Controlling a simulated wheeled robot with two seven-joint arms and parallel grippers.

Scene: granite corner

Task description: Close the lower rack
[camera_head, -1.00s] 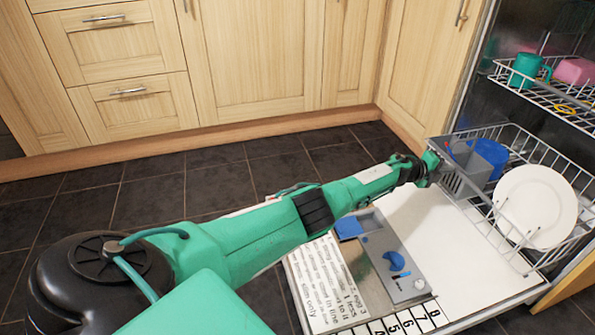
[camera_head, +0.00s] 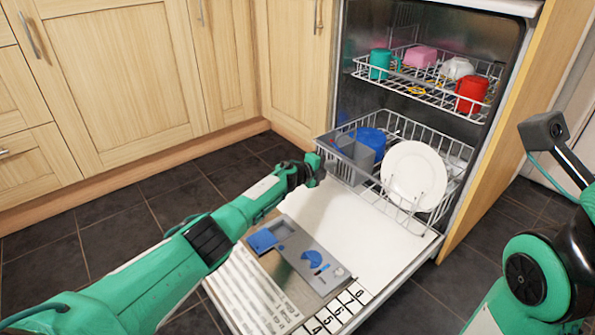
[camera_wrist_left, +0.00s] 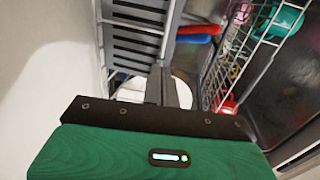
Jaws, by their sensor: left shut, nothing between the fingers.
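The lower rack (camera_head: 437,141) is a white wire basket, partly out over the lowered dishwasher door (camera_head: 310,215). It holds a white plate (camera_head: 414,177), a blue mug (camera_head: 371,139) and a grey cutlery basket (camera_head: 356,160). My left gripper (camera_head: 318,168) is shut and empty at the rack's front left side, close to the cutlery basket; contact is unclear. In the left wrist view, the shut fingers (camera_wrist_left: 168,88) show beside grey basket slats (camera_wrist_left: 135,40), with part of the plate (camera_wrist_left: 185,90) behind. My right gripper is out of view.
The upper rack (camera_head: 425,88) holds a green mug (camera_head: 380,63), a red mug (camera_head: 471,94), a pink item (camera_head: 420,57) and a white cup (camera_head: 457,68). Wooden cupboards (camera_head: 120,70) stand at left. Dark tiled floor (camera_head: 110,225) is open beside the door.

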